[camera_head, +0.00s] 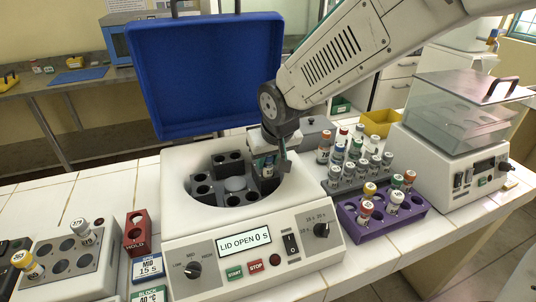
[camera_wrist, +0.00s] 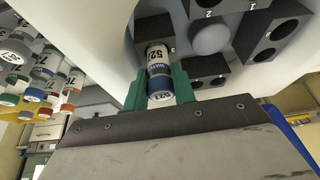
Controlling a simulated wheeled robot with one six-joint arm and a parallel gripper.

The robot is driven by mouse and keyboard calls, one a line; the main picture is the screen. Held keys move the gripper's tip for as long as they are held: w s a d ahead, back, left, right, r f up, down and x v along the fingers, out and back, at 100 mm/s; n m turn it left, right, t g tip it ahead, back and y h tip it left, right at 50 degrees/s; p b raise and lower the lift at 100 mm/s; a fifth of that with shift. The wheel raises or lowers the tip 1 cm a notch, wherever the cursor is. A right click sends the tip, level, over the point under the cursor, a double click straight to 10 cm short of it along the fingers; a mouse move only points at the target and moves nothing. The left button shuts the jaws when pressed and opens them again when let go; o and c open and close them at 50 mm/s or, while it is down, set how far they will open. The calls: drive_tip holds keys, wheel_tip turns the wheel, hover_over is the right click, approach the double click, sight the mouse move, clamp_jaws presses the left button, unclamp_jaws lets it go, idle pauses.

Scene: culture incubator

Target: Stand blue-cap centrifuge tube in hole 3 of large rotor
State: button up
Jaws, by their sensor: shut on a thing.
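The blue-cap centrifuge tube (camera_wrist: 158,62), with a white label, is between the green fingers of my gripper (camera_wrist: 161,88). Its blue cap faces the wrist camera and its other end points down at a black rotor block. I cannot tell whether its lower end is inside a hole. In the head view my gripper (camera_head: 273,165) is at the right side of the centrifuge bowl, shut on the tube (camera_head: 266,171). The large rotor (camera_head: 235,184) has black blocks with holes around a grey hub. In the wrist view, numbers 1 and 2 show on rotor blocks (camera_wrist: 255,38); the number by the tube is unclear.
The blue centrifuge lid (camera_head: 205,75) stands open behind the bowl. The centrifuge display (camera_head: 244,241) reads LID OPEN. A grey rack (camera_head: 345,185) and a purple rack (camera_head: 408,222) with capped tubes stand right.

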drive_tip(key=shift+f, duration=0.7)
drive_tip(key=o, duration=1.4)
drive_tip(key=shift+r, duration=3.75)
